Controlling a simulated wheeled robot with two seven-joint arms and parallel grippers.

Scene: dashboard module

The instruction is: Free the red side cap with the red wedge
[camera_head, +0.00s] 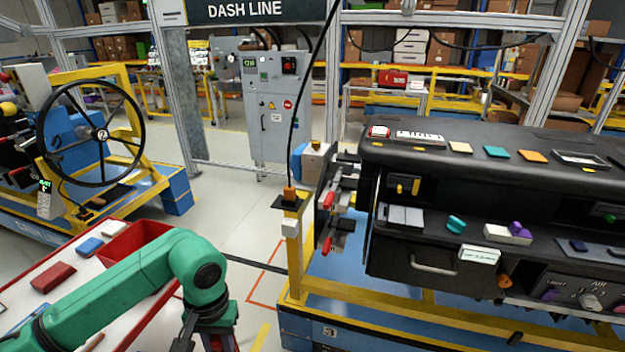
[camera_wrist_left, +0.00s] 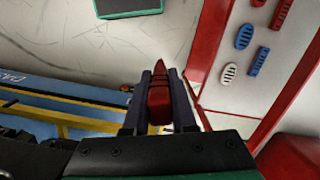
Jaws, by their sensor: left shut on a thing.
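My left gripper (camera_wrist_left: 159,105) is shut on the red wedge (camera_wrist_left: 159,97); its pointed tip sticks out past the dark fingers. In the head view my green left arm comes in from the left and bends down at the bottom edge, where the gripper is largely cut off. The black dashboard module (camera_head: 415,255) stands to the right, well apart from the gripper. I cannot pick out the red side cap with certainty; the module's left end is partly hidden by clamps with red handles (camera_head: 328,200). My right gripper is not in view.
A white table with a red edge (camera_wrist_left: 212,40) holds several red and blue slotted pieces (camera_wrist_left: 244,36). A red bin (camera_head: 128,240) stands on it. A yellow post (camera_head: 293,245) rises at the left of the blue and yellow module stand. Open floor lies between table and stand.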

